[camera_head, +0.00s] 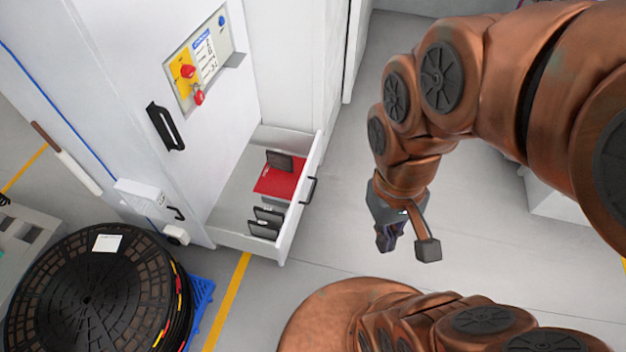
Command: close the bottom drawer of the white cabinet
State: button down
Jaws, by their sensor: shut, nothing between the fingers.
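The white cabinet (135,70) stands at the upper left, with a black handle (165,127) on its door. Its bottom drawer (297,213) is pulled out toward the right, near the floor. The drawer's front has a small dark handle (309,190). Inside lie a red item (278,182) and several dark pieces. My gripper (408,248) hangs to the right of the drawer front, pointing down and apart from it. It is shut and holds nothing visible.
A large black cable reel (90,290) sits on a blue pallet (200,300) at the lower left. The floor (340,240) between the drawer and my gripper is clear. A white block (560,195) stands at the right behind my arm.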

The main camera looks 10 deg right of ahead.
aim_at(252, 183)
jog(key=u, duration=0.55)
jog(key=k, duration=0.65)
jog(key=u, duration=0.75)
jog(key=i, duration=1.25)
jog(key=z, duration=0.95)
